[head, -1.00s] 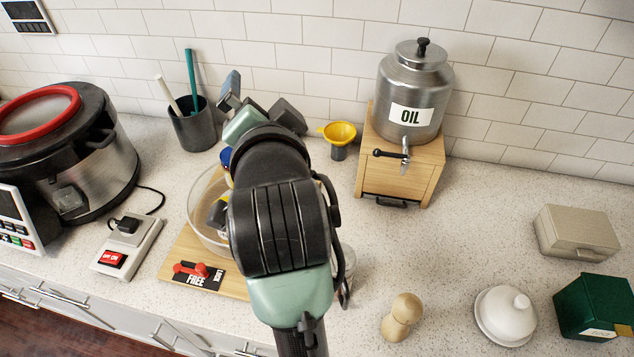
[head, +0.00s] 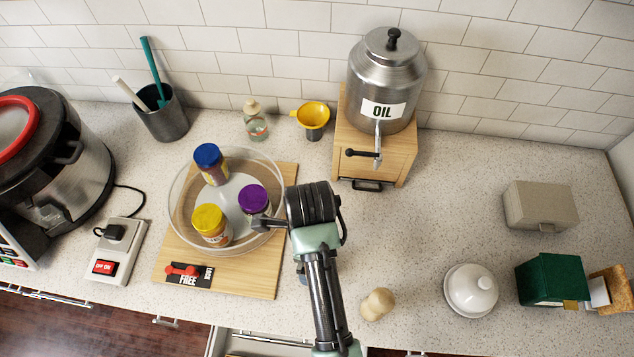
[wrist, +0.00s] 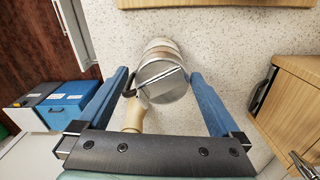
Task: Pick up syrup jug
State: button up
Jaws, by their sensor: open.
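A jug with a shiny metal lid, which I take for the syrup jug (wrist: 163,82), stands on the counter in the middle of the wrist view. My gripper (wrist: 158,75) is open, with its blue fingers apart on the left and right of the jug. I see a gap to the counter beside each finger, and no clear contact. The jug's lower body is partly hidden under its lid. In the head view my arm hides the jug and most of the gripper.
A wooden shaker (head: 377,304) stands close by; in the wrist view its wood (wrist: 133,114) lies beside the jug. A glass bowl (head: 180,215) with several lidded jars is at left on a wooden board (head: 258,283). A white domed dish (head: 471,291) is at right. An oil dispenser (head: 386,85) stands behind.

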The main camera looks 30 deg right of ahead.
jog(key=shift+s+d+f+p, duration=0.1)
jog(key=shift+f+p, duration=0.2)
jog(key=shift+f, duration=0.85)
jog(key=shift+w+d+f+p, duration=0.15)
jog(key=shift+f+p, duration=0.2)
jog(key=shift+f, duration=0.75)
jog(key=shift+s+d+f+p, duration=0.15)
jog(key=shift+f+p, duration=0.15)
jog(key=shift+f, duration=0.85)
jog(key=shift+r, duration=0.1)
grip_shut()
